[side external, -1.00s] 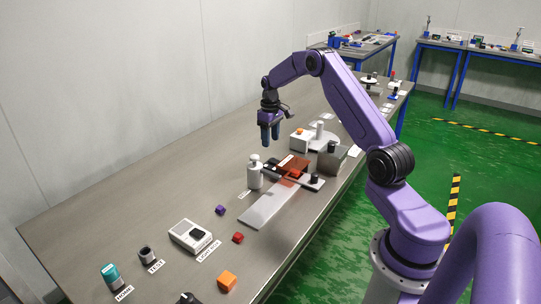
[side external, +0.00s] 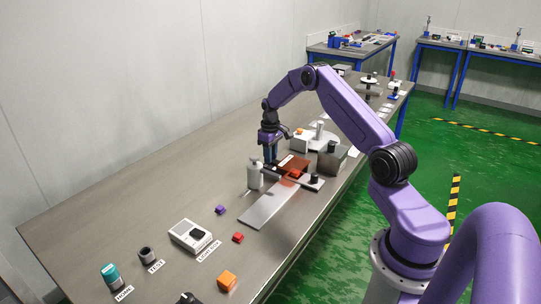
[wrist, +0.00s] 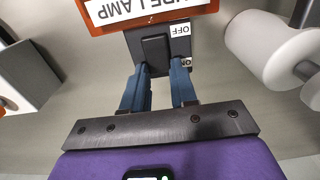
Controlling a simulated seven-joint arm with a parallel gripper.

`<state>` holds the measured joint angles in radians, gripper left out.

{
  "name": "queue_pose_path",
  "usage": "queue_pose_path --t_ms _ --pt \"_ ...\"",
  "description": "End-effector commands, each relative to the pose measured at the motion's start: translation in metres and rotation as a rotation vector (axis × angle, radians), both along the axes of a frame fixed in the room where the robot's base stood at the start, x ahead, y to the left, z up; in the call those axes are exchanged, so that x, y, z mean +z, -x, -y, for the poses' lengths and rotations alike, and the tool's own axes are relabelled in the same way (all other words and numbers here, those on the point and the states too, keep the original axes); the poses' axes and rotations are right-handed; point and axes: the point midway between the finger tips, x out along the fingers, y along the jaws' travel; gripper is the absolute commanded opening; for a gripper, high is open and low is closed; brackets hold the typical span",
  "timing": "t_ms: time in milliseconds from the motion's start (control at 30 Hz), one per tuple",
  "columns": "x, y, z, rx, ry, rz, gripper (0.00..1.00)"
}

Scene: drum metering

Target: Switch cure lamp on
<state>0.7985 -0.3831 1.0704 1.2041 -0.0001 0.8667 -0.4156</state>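The cure lamp has an orange-brown hood (side external: 294,163) over a pale strip on the bench. In the wrist view its hood edge (wrist: 90,17) carries a white label reading "LAMP" in part. Below it is a dark switch block with a black lever (wrist: 155,50). An OFF label (wrist: 180,29) sits nearer the hood and an ON label (wrist: 187,63) nearer me. My gripper (wrist: 159,68) points at the switch, its blue fingers apart on either side of the lever's near end. I cannot tell whether they touch it. In the side view my gripper (side external: 270,158) is low behind the hood.
A white bottle (side external: 254,175) stands close left of my gripper. A white box with an orange top (side external: 299,143) and a grey block (side external: 331,161) stand behind and right. Small cubes and a white device (side external: 190,235) lie toward the front.

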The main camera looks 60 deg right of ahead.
Motion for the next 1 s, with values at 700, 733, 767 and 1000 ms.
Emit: queue_pose_path --t_ms 700,733,767,1000 --pt "0.0025 0.0061 -0.0005 -0.001 -0.002 0.173 0.0" --pt "0.0027 0.0061 -0.0004 -0.001 -0.002 0.176 0.0" --pt "0.0027 0.006 -0.0004 -0.001 -0.001 0.178 0.0" --pt "0.0028 0.0059 -0.0002 0.0 0.0 0.18 0.0"
